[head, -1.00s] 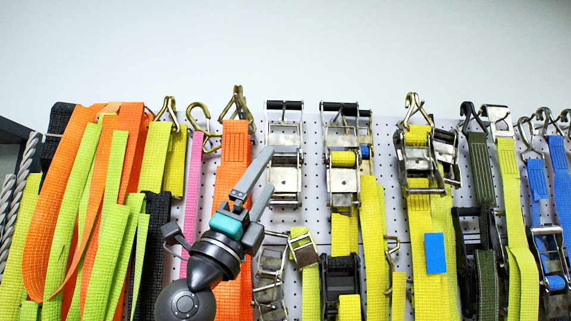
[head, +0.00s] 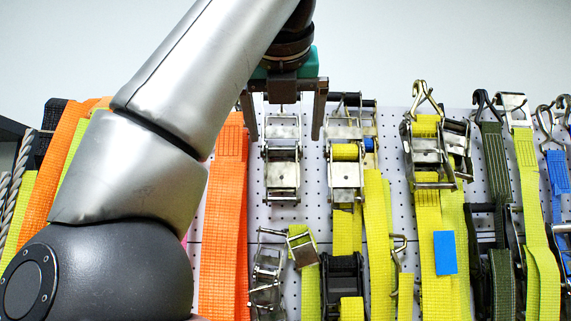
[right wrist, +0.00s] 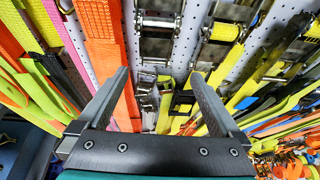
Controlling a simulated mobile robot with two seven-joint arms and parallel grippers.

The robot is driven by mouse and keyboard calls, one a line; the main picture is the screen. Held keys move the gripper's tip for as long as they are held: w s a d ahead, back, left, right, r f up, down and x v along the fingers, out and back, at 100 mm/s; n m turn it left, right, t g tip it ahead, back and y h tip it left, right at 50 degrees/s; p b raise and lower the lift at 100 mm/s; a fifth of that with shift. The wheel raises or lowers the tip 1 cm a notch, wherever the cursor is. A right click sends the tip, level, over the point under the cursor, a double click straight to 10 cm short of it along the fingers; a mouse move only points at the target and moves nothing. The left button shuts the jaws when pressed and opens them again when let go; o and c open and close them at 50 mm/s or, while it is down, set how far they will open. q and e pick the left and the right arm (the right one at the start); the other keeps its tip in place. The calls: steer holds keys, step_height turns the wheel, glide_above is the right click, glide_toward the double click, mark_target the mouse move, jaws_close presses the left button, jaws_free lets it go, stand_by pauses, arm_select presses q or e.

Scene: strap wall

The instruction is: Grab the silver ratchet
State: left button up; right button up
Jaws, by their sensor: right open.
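A bare silver ratchet (head: 282,170) with no strap through it hangs upright on the white perforated wall in the head view. It also shows at the top of the right wrist view (right wrist: 158,42). My right gripper (head: 285,137) hangs down from above, in front of the ratchet's upper part. Its two dark fingers are spread wide, one to each side of the ratchet as seen from the head, with nothing between them held. The ratchet's top is partly hidden behind the gripper. I cannot tell the depth gap between them. My left gripper is not in view.
Another silver ratchet with yellow webbing (head: 345,172) hangs close on the right. Orange straps (head: 228,220) hang on the left. A smaller metal buckle (head: 268,262) and a black ratchet (head: 342,270) hang below. My arm covers much of the left side.

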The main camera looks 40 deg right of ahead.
mark_target(282, 168)
steer(key=x, duration=0.3)
steer(key=p+x, duration=0.1)
steer(key=x, duration=0.2)
steer(key=p+x, duration=0.1)
steer(key=x, duration=0.2)
steer(key=shift+w+a, duration=0.15)
steer(key=shift+w, duration=0.35)
steer(key=shift+y, duration=0.3)
steer(key=p+x, duration=0.1)
steer(key=x, duration=0.2)
steer(key=p+x, duration=0.1)
steer(key=shift+w+d+r+p, duration=0.2)
steer(key=shift+w+d+p, duration=0.1)
steer(key=shift+d, duration=0.1)
steer(key=shift+w+d+f, duration=0.1)
steer(key=shift+w+f, duration=0.05)
steer(key=shift+c, duration=0.2)
jaws_close()
